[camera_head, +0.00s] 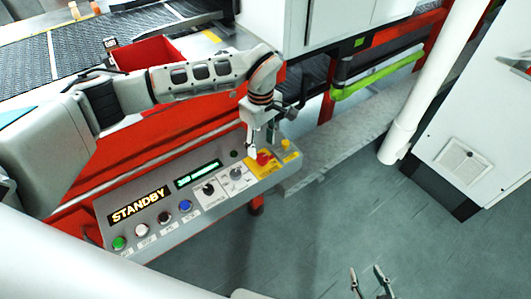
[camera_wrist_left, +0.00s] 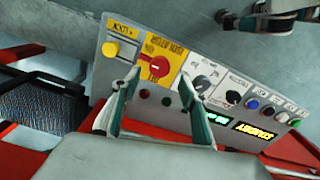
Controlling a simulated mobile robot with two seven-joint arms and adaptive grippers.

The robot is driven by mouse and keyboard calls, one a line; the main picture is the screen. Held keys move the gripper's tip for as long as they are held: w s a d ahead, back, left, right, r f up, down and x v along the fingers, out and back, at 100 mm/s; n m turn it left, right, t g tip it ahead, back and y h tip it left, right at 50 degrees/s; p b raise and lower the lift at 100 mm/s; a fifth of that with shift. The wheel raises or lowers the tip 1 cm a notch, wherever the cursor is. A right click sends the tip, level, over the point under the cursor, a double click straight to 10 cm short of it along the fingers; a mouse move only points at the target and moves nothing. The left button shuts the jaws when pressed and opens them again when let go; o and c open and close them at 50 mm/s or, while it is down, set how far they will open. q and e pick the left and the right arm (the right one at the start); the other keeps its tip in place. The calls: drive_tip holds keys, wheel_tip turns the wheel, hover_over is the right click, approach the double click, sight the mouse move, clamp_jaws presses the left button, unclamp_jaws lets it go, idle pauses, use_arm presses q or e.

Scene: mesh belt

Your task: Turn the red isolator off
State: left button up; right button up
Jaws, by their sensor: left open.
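The red isolator (camera_head: 263,158) is a small red knob on a yellow plate at the right end of the grey control panel (camera_head: 150,245). It also shows in the left wrist view (camera_wrist_left: 158,64), between the fingertips. A pale mark crosses the knob; I cannot tell clearly which label it points to. My left gripper (camera_head: 261,143) is open just above the isolator, fingers pointing down at the panel. In the left wrist view, its fingers (camera_wrist_left: 158,78) stand apart on either side of the knob. I see no clear contact. My right gripper (camera_head: 366,270) is open and empty low in the head view.
Blue, white and green buttons line the panel under a lit STANDBY display (camera_head: 139,205). The red belt frame (camera_head: 90,205) runs behind.

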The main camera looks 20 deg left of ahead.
sight(262, 157)
use_arm(q)
drive_tip(key=shift+f, duration=2.65)
drive_tip(key=c, duration=1.1)
